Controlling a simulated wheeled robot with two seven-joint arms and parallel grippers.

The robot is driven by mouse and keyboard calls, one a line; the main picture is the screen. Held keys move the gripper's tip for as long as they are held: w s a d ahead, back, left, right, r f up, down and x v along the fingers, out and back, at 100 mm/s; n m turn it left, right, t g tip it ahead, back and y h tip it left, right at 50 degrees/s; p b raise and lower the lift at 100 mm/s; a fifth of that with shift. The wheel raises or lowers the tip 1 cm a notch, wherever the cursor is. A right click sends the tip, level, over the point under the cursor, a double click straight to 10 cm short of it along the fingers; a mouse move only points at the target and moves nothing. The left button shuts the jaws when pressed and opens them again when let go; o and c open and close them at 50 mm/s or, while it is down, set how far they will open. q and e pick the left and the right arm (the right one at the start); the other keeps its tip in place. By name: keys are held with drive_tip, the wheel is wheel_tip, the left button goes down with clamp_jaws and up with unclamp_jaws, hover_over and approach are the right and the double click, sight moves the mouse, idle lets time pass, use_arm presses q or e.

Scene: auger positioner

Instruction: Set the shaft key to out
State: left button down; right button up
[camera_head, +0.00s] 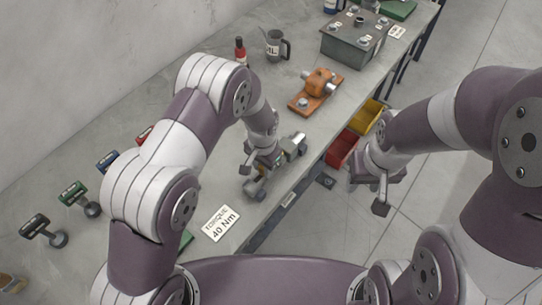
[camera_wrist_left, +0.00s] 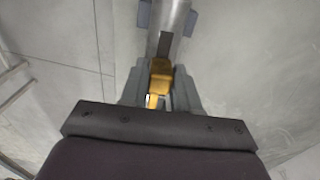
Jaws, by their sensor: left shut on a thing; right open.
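A grey metal shaft (camera_head: 291,147) lies near the bench's front edge, on small blue-grey supports. The wrist view shows the shaft (camera_wrist_left: 172,20) with a dark slot (camera_wrist_left: 165,43) along it. A brass-yellow shaft key (camera_wrist_left: 160,77) lies in line with the slot, between my left gripper's fingers. Whether the key is still seated in the slot cannot be told. My left gripper (camera_head: 262,163) is over the shaft and shut on the key; it also fills the lower wrist view (camera_wrist_left: 159,88). My right gripper (camera_head: 379,194) is open and empty, past the bench edge.
An orange device on a board (camera_head: 317,90) stands behind the shaft. A torque card (camera_head: 221,223) lies in front. Red (camera_head: 342,150) and yellow (camera_head: 367,117) bins hang at the bench edge. Several handled tools (camera_head: 73,193) lie left; a grey box (camera_head: 352,40) stands far back.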

sight(261, 168)
use_arm(q)
drive_tip(key=shift+s+a, duration=0.2)
drive_tip(key=shift+s, duration=0.05)
drive_tip(key=c, duration=0.9)
unclamp_jaws()
drive_tip(key=shift+s+a, duration=0.15)
drive_tip(key=shift+r, duration=0.25)
wheel_tip(261, 168, up, 12)
drive_tip(key=b, duration=0.3)
drive_tip(key=shift+r, duration=0.2)
